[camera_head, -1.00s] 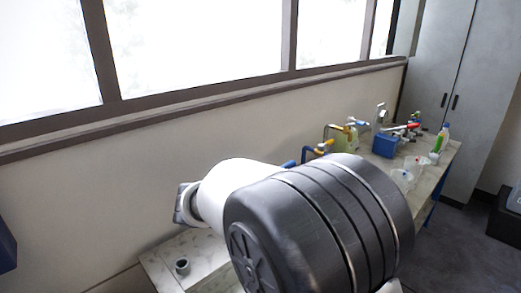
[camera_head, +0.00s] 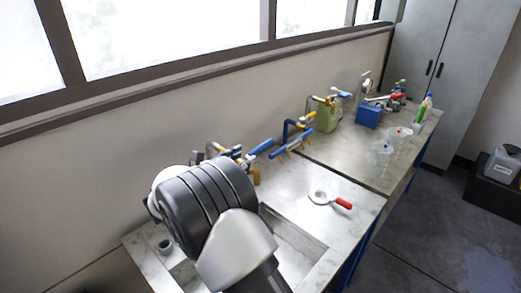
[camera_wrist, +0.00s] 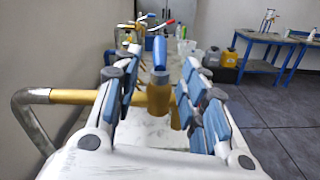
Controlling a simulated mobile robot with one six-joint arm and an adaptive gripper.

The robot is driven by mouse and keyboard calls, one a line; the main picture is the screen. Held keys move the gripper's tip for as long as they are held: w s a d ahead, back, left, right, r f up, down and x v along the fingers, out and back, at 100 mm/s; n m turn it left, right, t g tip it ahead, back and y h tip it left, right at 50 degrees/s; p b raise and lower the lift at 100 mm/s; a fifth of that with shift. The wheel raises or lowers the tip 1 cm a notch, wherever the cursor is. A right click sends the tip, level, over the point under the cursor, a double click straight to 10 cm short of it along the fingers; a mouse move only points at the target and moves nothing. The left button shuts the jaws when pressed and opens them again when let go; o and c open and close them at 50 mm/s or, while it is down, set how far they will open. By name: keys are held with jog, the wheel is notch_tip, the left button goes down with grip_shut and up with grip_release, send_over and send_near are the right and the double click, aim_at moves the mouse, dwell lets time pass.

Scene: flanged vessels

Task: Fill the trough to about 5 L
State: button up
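The trough (camera_head: 318,263) is a rectangular basin sunk in the near end of the grey bench; my arm covers much of it in the head view. Its water level cannot be made out. Behind it is a tap with a blue lever (camera_head: 260,147) and a brass body. In the wrist view a blue lever (camera_wrist: 160,54) above a brass valve body (camera_wrist: 158,98) stands between the fingers of my gripper (camera_wrist: 162,68). The gripper is open, with blue pads apart on both sides of the lever. Contact with the lever cannot be seen.

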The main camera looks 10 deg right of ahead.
aim_at(254, 152)
jog(key=x, duration=0.9)
jog(key=shift+b, duration=0.35)
jog(key=shift+a, duration=0.1)
jog(key=shift+c, duration=0.5)
grip_shut()
